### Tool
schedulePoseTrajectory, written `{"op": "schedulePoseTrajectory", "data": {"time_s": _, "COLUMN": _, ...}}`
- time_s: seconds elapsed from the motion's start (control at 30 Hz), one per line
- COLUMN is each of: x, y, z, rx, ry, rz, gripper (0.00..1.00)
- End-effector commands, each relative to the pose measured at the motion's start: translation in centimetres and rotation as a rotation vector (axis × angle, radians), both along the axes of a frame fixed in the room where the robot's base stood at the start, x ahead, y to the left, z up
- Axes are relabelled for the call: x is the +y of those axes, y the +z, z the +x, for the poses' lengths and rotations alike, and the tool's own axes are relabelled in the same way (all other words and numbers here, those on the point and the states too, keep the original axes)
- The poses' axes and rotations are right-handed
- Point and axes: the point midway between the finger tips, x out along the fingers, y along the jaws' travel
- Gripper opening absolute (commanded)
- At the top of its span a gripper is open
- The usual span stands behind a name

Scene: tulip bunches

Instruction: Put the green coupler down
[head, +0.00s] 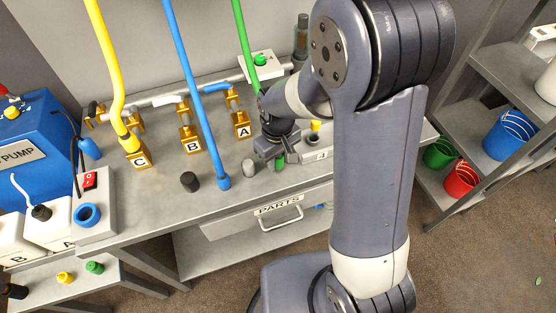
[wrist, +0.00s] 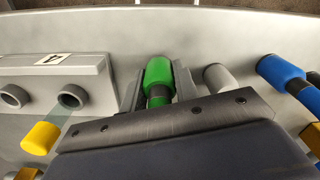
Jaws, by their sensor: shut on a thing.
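The green coupler (head: 279,165) is between the fingers of my gripper (head: 278,157) at the front of the bench. In the wrist view my gripper (wrist: 159,88) is shut on the green coupler (wrist: 157,76), with one finger on each side. The coupler's green end sticks out past the fingers, over or on the grey bench top (head: 215,205); I cannot tell whether it touches. The green hose (head: 245,50) runs down behind my arm, so its lower end is hidden.
A grey cap (head: 249,167), the blue hose's coupler (head: 223,183) and a black cap (head: 190,182) stand to the left. To the right is a block marked 4 (head: 320,155), with two sockets in the wrist view and a yellow cap (wrist: 40,138) nearby. The bench's front edge is close.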

Motion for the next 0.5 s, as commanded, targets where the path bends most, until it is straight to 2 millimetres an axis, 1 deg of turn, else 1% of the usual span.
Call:
{"op": "schedulePoseTrajectory", "data": {"time_s": 0.03, "x": 0.0, "y": -0.7, "z": -0.1, "rx": 0.004, "ry": 0.000, "rz": -0.001, "gripper": 0.01}}
{"op": "schedulePoseTrajectory", "data": {"time_s": 0.13, "x": 0.0, "y": -1.3, "z": 0.0, "rx": 0.001, "ry": 0.000, "rz": -0.001, "gripper": 0.01}}
{"op": "schedulePoseTrajectory", "data": {"time_s": 0.4, "x": 0.0, "y": -1.4, "z": 0.0, "rx": -0.001, "ry": 0.000, "rz": 0.001, "gripper": 0.01}}
{"op": "schedulePoseTrajectory", "data": {"time_s": 0.5, "x": 0.0, "y": -1.8, "z": 0.0, "rx": -0.001, "ry": 0.000, "rz": 0.001, "gripper": 0.01}}
